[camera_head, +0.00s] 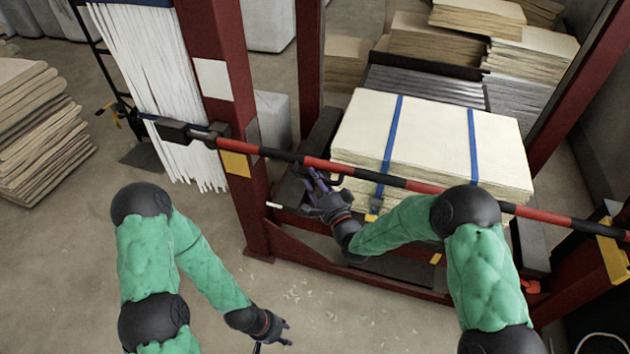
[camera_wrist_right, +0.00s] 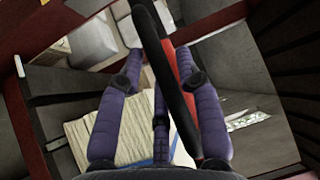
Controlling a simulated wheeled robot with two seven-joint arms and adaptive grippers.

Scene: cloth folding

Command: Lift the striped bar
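The striped bar (camera_head: 290,157), red and black, runs across the head view from a dark bracket on the left post to the yellow-marked right post. It slopes down to the right in the picture. My right gripper (camera_head: 322,180) is just below the bar, its purple fingers reaching up at it. In the right wrist view the bar (camera_wrist_right: 172,75) passes close in front of the spread fingers of this gripper (camera_wrist_right: 160,85); I cannot tell whether they touch it. My left gripper (camera_head: 272,343) is low over the floor, away from the bar, with its fingers apart and empty.
A pale sheet stack (camera_head: 430,130) with blue straps lies behind the bar, inside a dark red frame (camera_head: 225,95). White hanging strips (camera_head: 150,90) are left of the frame. More stacks (camera_head: 40,130) stand at the far left. The floor at lower left is clear.

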